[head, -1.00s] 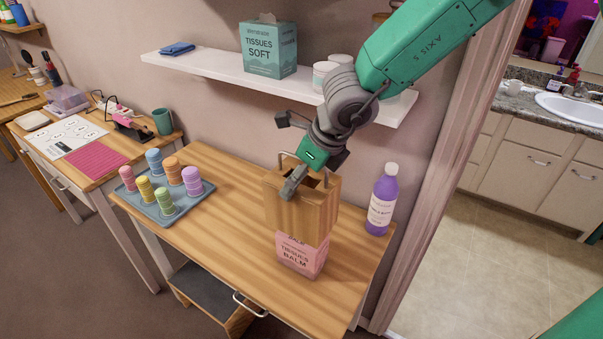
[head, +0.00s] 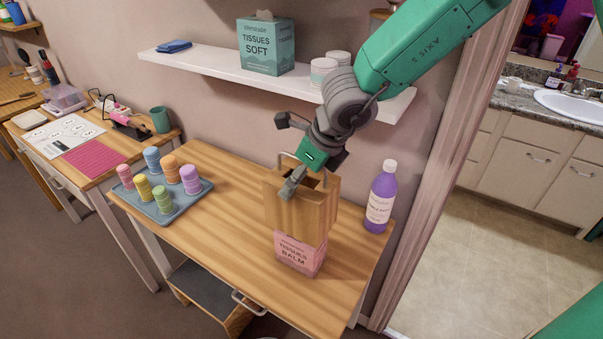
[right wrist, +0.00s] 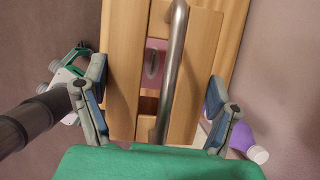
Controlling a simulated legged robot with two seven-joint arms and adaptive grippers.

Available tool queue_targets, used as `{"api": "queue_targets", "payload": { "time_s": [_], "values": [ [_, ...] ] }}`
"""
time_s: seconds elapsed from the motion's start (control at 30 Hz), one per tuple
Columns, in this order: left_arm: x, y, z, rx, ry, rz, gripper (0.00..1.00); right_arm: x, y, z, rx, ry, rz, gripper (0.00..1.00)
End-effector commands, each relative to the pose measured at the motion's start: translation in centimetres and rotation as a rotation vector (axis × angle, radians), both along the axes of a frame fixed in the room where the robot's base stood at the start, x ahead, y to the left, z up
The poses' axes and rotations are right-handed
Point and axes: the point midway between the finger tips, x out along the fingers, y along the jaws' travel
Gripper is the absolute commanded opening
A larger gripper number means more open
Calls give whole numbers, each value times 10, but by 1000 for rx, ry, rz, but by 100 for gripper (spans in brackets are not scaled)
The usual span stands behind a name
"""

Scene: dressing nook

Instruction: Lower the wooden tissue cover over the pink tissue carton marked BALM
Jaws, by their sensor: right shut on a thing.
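The wooden tissue cover (head: 306,215) is a light box with an opening in its top and a metal handle (right wrist: 173,70). My right gripper (head: 312,172) comes down from above and is shut on the cover. In the right wrist view its fingers (right wrist: 155,92) lie on either side of the handle. The pink tissue carton marked BALM (head: 298,257) stands upright on the table under the cover. Its lower front shows and the cover hides its top. Pink shows through the opening in the wrist view. I cannot tell whether the cover is around the carton's top or just above. My left gripper is out of view.
A purple bottle (head: 380,200) stands close right of the cover on the wooden table (head: 240,240). A blue-grey tray (head: 197,203) of coloured rolls lies to the left. A white shelf (head: 210,68) above holds a green tissue carton (head: 266,47) and jars. Table front is clear.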

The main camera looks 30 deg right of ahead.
Motion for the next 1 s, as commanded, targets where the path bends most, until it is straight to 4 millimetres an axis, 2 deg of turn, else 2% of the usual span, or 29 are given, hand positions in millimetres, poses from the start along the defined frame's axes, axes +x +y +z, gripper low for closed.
{"api": "queue_targets", "payload": {
  "time_s": [1.0],
  "values": [
    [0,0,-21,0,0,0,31,0,0,-26,0,-1,0,29]
  ]
}}
